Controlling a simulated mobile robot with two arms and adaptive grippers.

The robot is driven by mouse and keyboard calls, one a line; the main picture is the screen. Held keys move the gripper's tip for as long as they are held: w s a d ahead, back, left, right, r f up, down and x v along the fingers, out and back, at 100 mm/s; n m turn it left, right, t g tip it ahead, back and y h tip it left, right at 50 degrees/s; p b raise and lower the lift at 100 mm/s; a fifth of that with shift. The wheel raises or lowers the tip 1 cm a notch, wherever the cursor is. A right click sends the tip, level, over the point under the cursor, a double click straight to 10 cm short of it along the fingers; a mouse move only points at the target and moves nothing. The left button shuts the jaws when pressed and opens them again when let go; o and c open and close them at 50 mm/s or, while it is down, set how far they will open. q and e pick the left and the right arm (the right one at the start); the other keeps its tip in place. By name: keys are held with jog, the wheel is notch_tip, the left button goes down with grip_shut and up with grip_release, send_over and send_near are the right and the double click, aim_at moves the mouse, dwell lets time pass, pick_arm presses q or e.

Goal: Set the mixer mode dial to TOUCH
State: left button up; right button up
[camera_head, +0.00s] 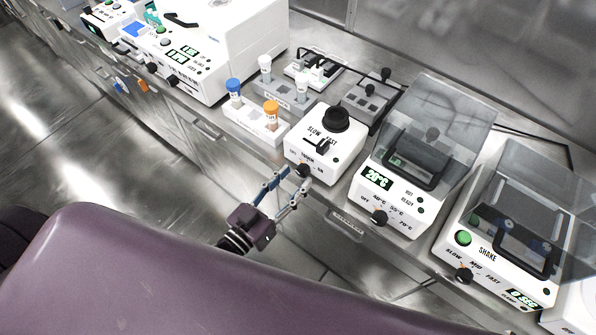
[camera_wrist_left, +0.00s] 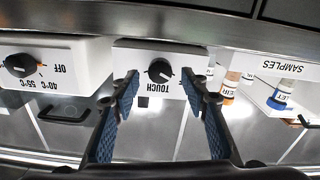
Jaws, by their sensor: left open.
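The mixer (camera_head: 325,150) is a white box with a black round cup on top and a speed slider marked SLOW and FAST. Its black mode dial (camera_head: 303,171) is on the front face, below the word TOUCH. In the left wrist view, which is upside down, the dial (camera_wrist_left: 160,71) shows between the fingers, with TOUCH beside it. I cannot tell for sure where its pointer points. My left gripper (camera_head: 292,181) is open in front of the dial, its blue-padded fingers either side of it in the left wrist view (camera_wrist_left: 160,82). My right gripper is not in view.
A heater (camera_head: 377,190) with a clear lid and its own dial stands right of the mixer, and a shaker (camera_head: 490,248) beyond it. A white tube rack (camera_head: 254,124) with blue- and orange-capped tubes stands to the left. The floor before the bench is clear.

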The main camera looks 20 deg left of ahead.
aim_at(303, 170)
pick_arm(q)
jog(key=shift+x, duration=1.25)
grip_shut()
jog(key=shift+m, duration=0.4)
jog(key=m, duration=0.5)
jog(key=shift+p, duration=0.4)
jog(key=m, duration=0.6)
jog(key=shift+d+f+m, duration=0.1)
jog(key=shift+m, duration=0.3)
